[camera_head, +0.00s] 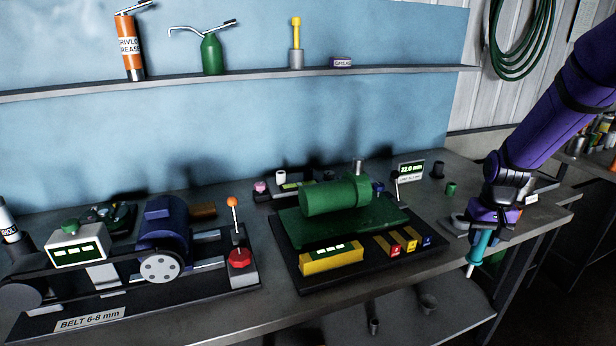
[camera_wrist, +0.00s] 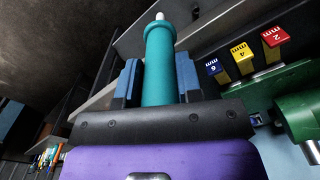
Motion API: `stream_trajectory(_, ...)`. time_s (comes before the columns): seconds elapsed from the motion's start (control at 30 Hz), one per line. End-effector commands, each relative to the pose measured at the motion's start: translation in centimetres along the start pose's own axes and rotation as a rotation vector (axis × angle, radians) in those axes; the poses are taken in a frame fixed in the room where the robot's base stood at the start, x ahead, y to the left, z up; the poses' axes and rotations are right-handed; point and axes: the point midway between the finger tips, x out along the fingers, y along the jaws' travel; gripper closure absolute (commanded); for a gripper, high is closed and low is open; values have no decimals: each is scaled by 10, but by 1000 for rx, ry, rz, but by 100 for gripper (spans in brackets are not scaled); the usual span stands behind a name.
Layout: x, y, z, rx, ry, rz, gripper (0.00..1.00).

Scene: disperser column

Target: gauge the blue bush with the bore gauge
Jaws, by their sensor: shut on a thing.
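My gripper (camera_head: 484,230) is shut on a teal tool with a pale tip, which I take to be the bore gauge (camera_head: 475,252). The tool points down at the bench's right front edge. In the wrist view the teal handle (camera_wrist: 159,62) sits between the blue finger pads of my gripper (camera_wrist: 158,80), with its white tip beyond them. A small blue piece (camera_head: 378,187) shows behind the right end of the green machine; I cannot tell if it is the blue bush. My gripper is well to the right of it.
The green machine (camera_head: 335,196) stands mid-bench, with a "22.0 mm" display (camera_head: 411,171) behind it. Red, yellow and blue mm blocks (camera_head: 410,243) lie at its front. A small green cylinder (camera_head: 451,188) and a dark one (camera_head: 438,168) stand right. A belt machine (camera_head: 160,266) fills the left.

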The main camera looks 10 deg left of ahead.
Motion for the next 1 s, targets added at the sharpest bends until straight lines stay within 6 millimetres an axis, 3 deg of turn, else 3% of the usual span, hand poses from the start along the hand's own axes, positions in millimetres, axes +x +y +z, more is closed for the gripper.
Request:
stream_trajectory(0.6, -52, 0, 0, 0, 1, -1, 91)
stream_trajectory(1.0, -55, 0, -1, 2, 0, 0, 91)
